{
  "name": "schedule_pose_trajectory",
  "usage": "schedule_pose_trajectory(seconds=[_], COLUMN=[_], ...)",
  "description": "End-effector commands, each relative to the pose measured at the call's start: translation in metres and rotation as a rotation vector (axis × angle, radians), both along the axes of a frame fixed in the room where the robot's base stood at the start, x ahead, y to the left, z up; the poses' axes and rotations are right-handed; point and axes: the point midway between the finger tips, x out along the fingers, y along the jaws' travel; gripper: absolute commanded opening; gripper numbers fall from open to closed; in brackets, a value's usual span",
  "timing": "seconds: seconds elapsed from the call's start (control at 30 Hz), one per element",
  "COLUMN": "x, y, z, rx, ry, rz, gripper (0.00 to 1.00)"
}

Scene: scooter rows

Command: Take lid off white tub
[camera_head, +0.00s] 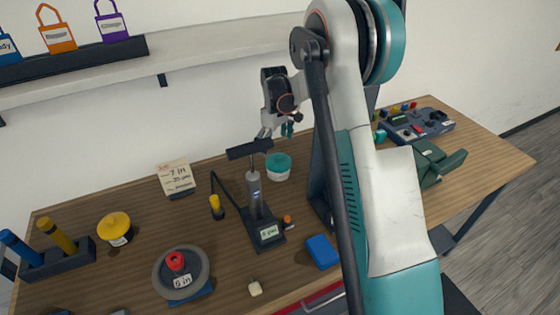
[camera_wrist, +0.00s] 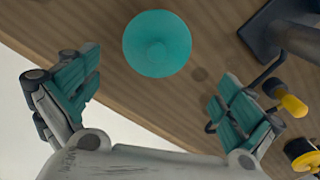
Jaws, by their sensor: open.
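The white tub (camera_head: 278,176) stands upright on the wooden table behind the pump stand, with its teal lid (camera_head: 278,160) on top. In the wrist view the round teal lid (camera_wrist: 157,43) shows from above, at the upper middle, and hides the tub body. My gripper (camera_head: 288,129) is above the tub in the head view, apart from it. In the wrist view my gripper (camera_wrist: 160,95) is open and empty, its teal finger pads spread wide, with the lid beyond the gap between them.
A pump stand (camera_head: 264,231) is close in front of the tub, with a yellow-handled tool (camera_head: 216,207) left of it. A blue block (camera_head: 322,251) and a grey wheel (camera_head: 181,271) lie nearer. A card stand (camera_head: 175,178) is left. Bare table surrounds the tub's left side.

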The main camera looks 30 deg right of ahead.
Motion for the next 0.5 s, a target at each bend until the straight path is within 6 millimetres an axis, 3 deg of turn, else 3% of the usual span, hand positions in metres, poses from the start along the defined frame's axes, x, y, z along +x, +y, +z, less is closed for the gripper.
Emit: schedule_pose_trajectory(seconds=[0.5], x=[-0.001], y=[-0.008], z=[-0.055], rx=[0.0], ry=[-0.001], rz=[-0.001], gripper=[1.0])
